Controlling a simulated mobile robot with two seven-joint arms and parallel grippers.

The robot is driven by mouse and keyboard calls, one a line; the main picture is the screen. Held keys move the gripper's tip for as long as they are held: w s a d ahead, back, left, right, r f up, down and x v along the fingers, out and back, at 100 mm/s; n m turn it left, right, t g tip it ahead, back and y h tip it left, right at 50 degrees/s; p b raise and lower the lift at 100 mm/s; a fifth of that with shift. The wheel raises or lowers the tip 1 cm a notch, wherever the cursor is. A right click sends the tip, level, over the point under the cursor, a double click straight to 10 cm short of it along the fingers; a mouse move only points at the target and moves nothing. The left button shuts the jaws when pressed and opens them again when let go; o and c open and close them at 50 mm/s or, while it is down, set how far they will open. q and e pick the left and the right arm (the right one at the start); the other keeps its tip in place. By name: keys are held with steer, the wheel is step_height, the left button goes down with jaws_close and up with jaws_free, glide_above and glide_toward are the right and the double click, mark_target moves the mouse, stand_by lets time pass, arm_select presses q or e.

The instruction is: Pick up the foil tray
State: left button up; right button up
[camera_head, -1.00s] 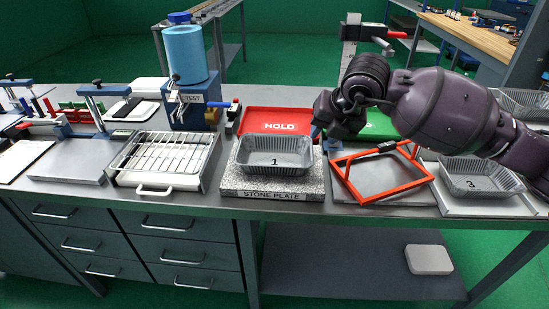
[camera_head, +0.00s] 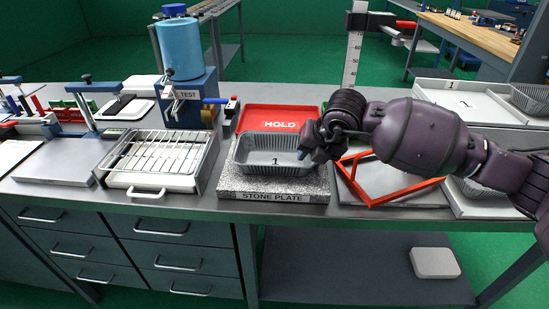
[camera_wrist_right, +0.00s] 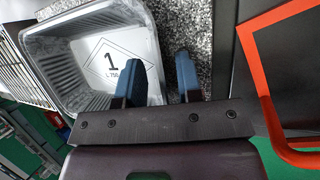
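The foil tray marked 1 (camera_head: 262,155) sits level on the speckled stone plate (camera_head: 235,185) in the head view. It also shows in the right wrist view (camera_wrist_right: 75,48), with its label on the floor. My right gripper (camera_head: 308,153) is at the tray's right end. In the right wrist view its two blue fingers (camera_wrist_right: 158,78) are apart, one over the tray's inside and one outside above the stone. The tray's end wall lies between them, with gaps visible. My left gripper is not in view.
An orange-red frame (camera_head: 375,194) lies right of the stone plate, partly under my right arm. A wire rack (camera_head: 165,155) stands to the left. A red HOLD tray (camera_head: 270,117) is behind. Another foil tray (camera_head: 470,187) is mostly hidden by my arm.

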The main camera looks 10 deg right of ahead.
steer(key=shift+r, duration=0.15)
jaws_close()
